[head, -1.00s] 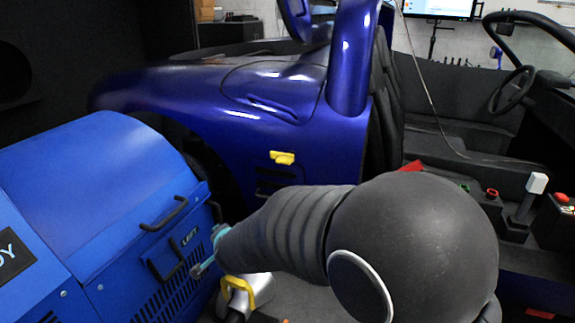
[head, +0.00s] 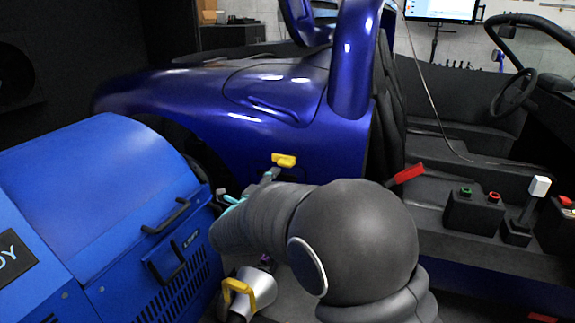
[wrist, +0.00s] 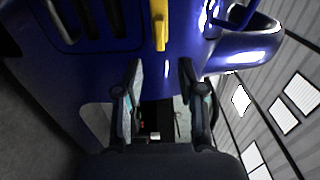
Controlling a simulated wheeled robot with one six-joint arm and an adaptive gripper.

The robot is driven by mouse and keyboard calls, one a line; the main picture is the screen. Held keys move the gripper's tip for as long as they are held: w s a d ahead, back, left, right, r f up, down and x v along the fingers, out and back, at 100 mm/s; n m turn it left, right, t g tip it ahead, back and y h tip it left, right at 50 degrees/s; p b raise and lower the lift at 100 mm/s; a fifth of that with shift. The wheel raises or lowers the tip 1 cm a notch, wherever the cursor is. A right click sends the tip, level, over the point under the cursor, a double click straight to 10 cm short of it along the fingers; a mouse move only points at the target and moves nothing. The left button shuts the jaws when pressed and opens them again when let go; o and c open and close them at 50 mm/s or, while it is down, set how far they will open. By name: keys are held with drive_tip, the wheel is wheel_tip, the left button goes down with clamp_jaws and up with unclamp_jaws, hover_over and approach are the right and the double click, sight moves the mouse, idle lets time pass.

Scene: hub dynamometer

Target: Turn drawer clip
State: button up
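A yellow clip (head: 284,160) sits on the side of the blue car body. It also shows at the top of the wrist view (wrist: 160,24), upright and centred between the finger lines. My gripper (wrist: 158,72) is open and empty, its two fingers apart, with the clip beyond the fingertips. In the head view the fingertips (head: 246,184) show just below and left of the clip, partly hidden by my arm. I cannot tell which part is the drawer clip. A blue cabinet (head: 95,165) with a dark handle (head: 166,215) stands at left.
A silver cone-shaped part with a yellow handle (head: 238,290) stands low in front of the car. Dark slots (wrist: 100,22) lie beside the clip. At right are a red lever (head: 409,173), a button box (head: 473,210) and a white-topped lever (head: 540,187).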

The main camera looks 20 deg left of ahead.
sight(286, 166)
drive_tip(key=w, duration=0.7)
drive_tip(key=w+d, duration=0.1)
drive_tip(key=w, duration=0.2)
drive_tip(key=shift+w, duration=0.15)
clamp_jaws()
